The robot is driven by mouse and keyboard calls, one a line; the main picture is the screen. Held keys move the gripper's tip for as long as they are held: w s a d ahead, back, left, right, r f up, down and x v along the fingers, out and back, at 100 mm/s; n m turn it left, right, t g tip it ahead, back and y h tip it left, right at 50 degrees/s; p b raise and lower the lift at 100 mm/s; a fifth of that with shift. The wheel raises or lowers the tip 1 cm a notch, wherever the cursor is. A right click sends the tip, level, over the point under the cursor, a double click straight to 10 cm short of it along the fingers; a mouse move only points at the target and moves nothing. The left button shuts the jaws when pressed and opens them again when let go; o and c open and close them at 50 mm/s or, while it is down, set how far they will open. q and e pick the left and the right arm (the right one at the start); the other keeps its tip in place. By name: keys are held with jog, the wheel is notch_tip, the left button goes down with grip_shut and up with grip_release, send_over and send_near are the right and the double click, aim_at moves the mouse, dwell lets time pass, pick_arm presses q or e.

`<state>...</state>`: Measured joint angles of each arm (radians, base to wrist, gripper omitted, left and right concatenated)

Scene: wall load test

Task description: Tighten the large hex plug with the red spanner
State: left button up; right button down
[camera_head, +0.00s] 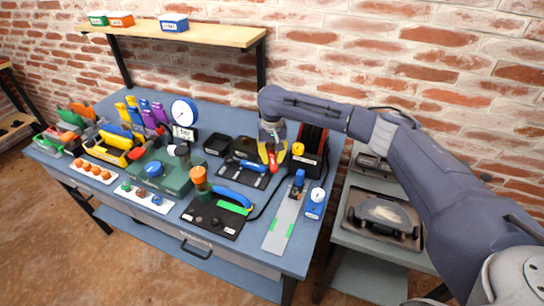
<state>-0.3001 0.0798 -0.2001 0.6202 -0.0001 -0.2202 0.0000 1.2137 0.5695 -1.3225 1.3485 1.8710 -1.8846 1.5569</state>
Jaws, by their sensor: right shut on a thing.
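My right gripper (272,154) reaches in from the right and hangs over the back right part of the blue workbench. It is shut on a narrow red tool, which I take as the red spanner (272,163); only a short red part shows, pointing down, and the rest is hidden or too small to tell. I cannot make out the large hex plug for certain. A green block (176,181) with round fittings stands at the bench's middle left, apart from the gripper. My left gripper is not in view.
A dark panel (208,222) with an orange-topped post stands at the front middle. A pale plate (280,229) lies front right. A pressure gauge (184,111) stands at the back. Coloured tools crowd the left. A side table (375,255) stands right, below my arm.

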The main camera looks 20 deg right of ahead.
jog(key=shift+f, duration=1.05)
dwell(0.7)
jog(key=shift+a, duration=0.15)
dwell(0.4)
jog(key=shift+w+a+m, duration=0.25)
jog(key=shift+a+m, duration=0.3)
jog(key=shift+m, duration=0.25)
jog(key=shift+w+a+m, duration=0.2)
jog(key=shift+a+m, duration=0.35)
jog(key=shift+m, duration=0.25)
jog(key=shift+w+a+m, duration=0.35)
jog(key=shift+a+m, duration=0.15)
jog(key=shift+m, duration=0.2)
jog(key=shift+w+a+m, duration=0.35)
jog(key=shift+a+m, duration=0.15)
jog(key=shift+m, duration=0.2)
jog(key=shift+w+a+m, duration=0.55)
jog(key=shift+w+m, duration=0.15)
jog(key=shift+m, duration=0.35)
jog(key=shift+w+a+m, duration=0.5)
jog(key=shift+w+m, duration=0.2)
jog(key=shift+m, duration=0.35)
jog(key=shift+w+a+m, duration=0.2)
jog(key=shift+w+m, duration=0.45)
jog(key=shift+m, duration=0.2)
jog(key=shift+w+a+m, duration=0.15)
jog(key=shift+w+m, duration=0.45)
jog(key=shift+m, duration=0.25)
jog(key=shift+s+n, duration=0.35)
jog(key=shift+n, duration=0.15)
